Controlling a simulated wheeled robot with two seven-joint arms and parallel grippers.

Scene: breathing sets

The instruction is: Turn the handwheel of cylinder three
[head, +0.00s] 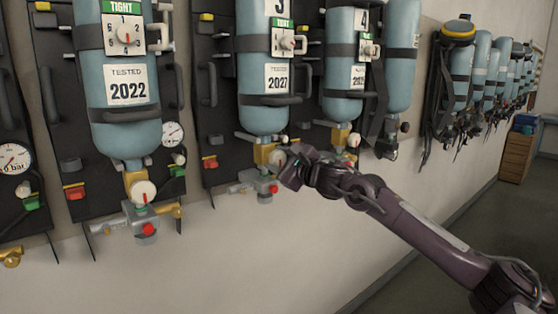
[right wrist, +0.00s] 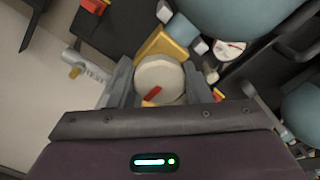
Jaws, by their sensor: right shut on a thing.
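Cylinder three (head: 263,90) is a pale blue bottle hanging upside down on a dark backplate, with a "3" label at its top and a "TESTED 2027" tag. Its cream handwheel (head: 277,158) sits on the brass valve below the bottle, partly hidden by my right gripper (head: 284,168). In the right wrist view the round handwheel (right wrist: 158,72) with a red mark lies between the two grey fingers of my right gripper (right wrist: 160,82). The gripper is shut on the handwheel, one finger at each side. My left gripper is not in view.
Cylinder two (head: 122,85) hangs to the left, with its own handwheel (head: 143,193). Cylinder four (head: 344,75) hangs close on the right. A grey block with a red knob (head: 273,188) is just below my right gripper. Wall and floor below are clear.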

